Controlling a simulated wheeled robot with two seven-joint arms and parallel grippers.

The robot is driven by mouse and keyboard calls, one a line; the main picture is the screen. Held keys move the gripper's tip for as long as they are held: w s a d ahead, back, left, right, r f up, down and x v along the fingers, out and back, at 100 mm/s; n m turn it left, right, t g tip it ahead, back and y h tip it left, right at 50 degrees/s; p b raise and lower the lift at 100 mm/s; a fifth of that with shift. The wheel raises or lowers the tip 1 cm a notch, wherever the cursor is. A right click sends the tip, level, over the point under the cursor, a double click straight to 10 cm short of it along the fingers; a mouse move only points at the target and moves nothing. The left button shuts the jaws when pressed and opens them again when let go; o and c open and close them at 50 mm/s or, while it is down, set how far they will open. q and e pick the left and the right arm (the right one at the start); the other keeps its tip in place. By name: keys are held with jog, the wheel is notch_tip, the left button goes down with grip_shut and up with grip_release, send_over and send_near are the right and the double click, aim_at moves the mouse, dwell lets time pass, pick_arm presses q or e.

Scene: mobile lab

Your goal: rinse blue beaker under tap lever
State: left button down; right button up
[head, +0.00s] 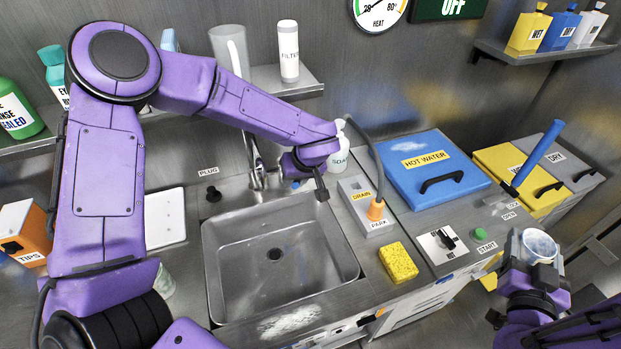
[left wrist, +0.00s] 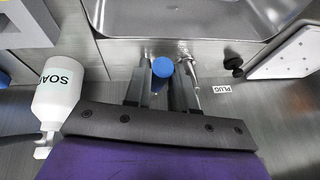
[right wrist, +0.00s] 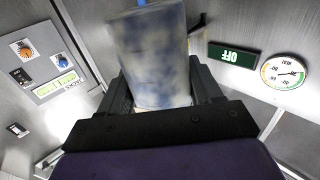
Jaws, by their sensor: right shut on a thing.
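The blue beaker (head: 541,244) is in my right gripper (head: 533,262) at the lower right of the head view, off to the right of the sink. In the right wrist view the beaker (right wrist: 152,58) is a cloudy, blue-smudged cup between the fingers. My left gripper (head: 308,187) is at the back of the sink beside the metal tap (head: 257,168). In the left wrist view the tap lever's blue end (left wrist: 162,70) lies between the two open fingers, with a gap visible. Whether either finger touches it I cannot tell.
The empty sink (head: 281,262) has a dark drain. A soap bottle (head: 340,152) stands behind the left gripper. The drain port block (head: 366,206), with hose, and a yellow sponge (head: 398,262) lie right of the sink. The blue hot water lid (head: 425,172) is further right.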

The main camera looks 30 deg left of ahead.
pick_arm(q)
jog(key=shift+r+p, duration=0.15)
jog(key=shift+p, duration=0.2)
pick_arm(e)
jog(key=shift+r, duration=0.4)
notch_tip(320, 180, up, 3)
jog(key=p, duration=0.3)
jog(key=shift+r+p, duration=0.3)
pick_arm(q)
jog(key=shift+w+d+f+n+g, duration=0.2)
jog(key=shift+w+d+n+g, duration=0.25)
jog(key=shift+w+n, duration=0.3)
pick_arm(e)
jog(key=shift+f, duration=0.1)
pick_arm(q)
jog(key=c, duration=1)
grip_release()
jog(key=shift+s, duration=0.1)
jog(key=shift+o, duration=0.2)
